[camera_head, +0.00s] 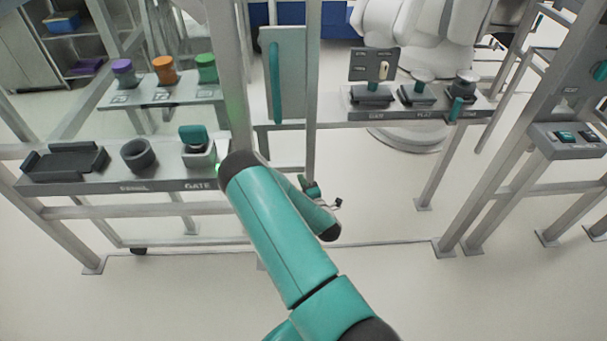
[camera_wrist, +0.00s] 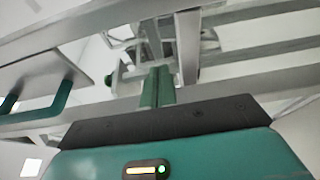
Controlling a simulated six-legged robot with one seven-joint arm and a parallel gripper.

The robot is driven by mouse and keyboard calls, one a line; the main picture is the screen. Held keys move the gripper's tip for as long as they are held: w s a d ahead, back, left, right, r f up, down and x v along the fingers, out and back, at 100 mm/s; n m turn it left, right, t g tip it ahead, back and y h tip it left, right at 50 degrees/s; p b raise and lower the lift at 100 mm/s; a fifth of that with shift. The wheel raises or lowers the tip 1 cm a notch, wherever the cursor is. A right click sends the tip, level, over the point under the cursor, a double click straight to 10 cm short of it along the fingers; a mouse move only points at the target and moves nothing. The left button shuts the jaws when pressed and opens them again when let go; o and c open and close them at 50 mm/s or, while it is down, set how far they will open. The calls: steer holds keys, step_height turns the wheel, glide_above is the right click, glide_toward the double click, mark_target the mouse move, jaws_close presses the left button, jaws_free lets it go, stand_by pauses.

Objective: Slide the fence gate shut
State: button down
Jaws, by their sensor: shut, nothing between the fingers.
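The fence gate is a grey panel (camera_head: 296,75) between upright posts, with a long teal handle (camera_head: 275,80) on its face. In the wrist view, a grey panel (camera_wrist: 38,72) with a teal bar handle (camera_wrist: 62,98) shows at the left. My gripper (camera_head: 311,188) is low in front of the fence, below the panel and partly hidden behind my teal arm. In the wrist view, the fingers of my gripper (camera_wrist: 157,86) are together and empty, to the right of the handle and apart from it.
A shelf marked GATE (camera_head: 120,186) at the left carries a tray, a ring and a teal-topped block. A rail shelf (camera_head: 340,117) with several dark fixtures is at the right. Fence posts and rails stand close around my gripper. The floor in front is clear.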

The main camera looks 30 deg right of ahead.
mark_target(300, 157)
steer(key=w, duration=0.2)
steer(key=w+d, duration=0.1)
steer(key=w, duration=0.5)
steer(key=shift+d, duration=0.3)
steer(key=d, duration=0.1)
steer(key=s+d, duration=0.1)
steer(key=d, duration=0.1)
steer(key=shift+s+d, duration=0.2)
steer(key=shift+d, duration=0.1)
